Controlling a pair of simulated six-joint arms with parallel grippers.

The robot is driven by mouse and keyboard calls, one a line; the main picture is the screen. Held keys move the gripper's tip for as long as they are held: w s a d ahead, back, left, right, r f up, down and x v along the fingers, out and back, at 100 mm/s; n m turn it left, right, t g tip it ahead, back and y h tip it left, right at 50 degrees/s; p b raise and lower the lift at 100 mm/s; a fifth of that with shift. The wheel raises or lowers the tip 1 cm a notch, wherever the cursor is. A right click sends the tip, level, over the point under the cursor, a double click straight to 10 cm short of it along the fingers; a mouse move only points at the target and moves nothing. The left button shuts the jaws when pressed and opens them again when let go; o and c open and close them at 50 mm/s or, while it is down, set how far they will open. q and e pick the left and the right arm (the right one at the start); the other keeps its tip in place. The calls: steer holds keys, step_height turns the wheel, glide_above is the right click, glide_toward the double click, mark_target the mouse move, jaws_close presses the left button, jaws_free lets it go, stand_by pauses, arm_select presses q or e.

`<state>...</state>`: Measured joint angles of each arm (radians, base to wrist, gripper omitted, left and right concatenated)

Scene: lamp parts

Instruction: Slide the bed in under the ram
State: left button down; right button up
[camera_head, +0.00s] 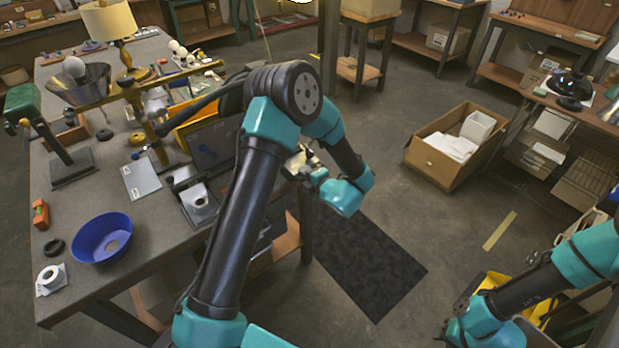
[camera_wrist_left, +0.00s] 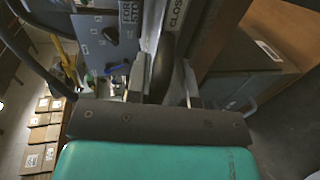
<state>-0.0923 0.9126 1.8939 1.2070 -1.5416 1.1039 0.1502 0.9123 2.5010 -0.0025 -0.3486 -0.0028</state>
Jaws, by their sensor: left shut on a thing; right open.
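My left gripper (camera_head: 303,165) is at the right edge of the workbench, beside a dark machine (camera_head: 210,145) that my left arm partly covers. In the left wrist view its fingers are shut on a dark rounded handle (camera_wrist_left: 164,62), next to a label reading "CLOSE". A grey plate with a pale block on it (camera_head: 197,203), possibly the bed, juts from the machine's front left. I cannot make out the ram; my arm hides much of the machine. My right gripper (camera_head: 452,335) is open, low at the lower right, away from the bench.
On the bench (camera_head: 140,245) are a blue bowl (camera_head: 103,238), an orange block (camera_head: 40,214), a flat grey plate (camera_head: 141,179) and a brass stand (camera_head: 130,90). An open cardboard box (camera_head: 455,145) stands on the floor. A dark mat (camera_head: 365,265) lies beside the bench.

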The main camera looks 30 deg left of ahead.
arm_select(q)
steer(key=shift+w+a+r, duration=0.25)
steer(key=shift+w+a, duration=0.1)
steer(key=shift+a, duration=0.15)
steer(key=shift+w+a+r, duration=0.2)
steer(key=shift+w+a, duration=0.1)
steer(key=shift+a, duration=0.2)
steer(key=c, duration=1.1)
jaws_free()
steer(key=shift+c, duration=0.2)
steer(key=shift+s+f, duration=0.1)
steer(key=shift+d, duration=0.1)
steer(key=v, duration=1.7)
steer(key=shift+d, duration=0.15)
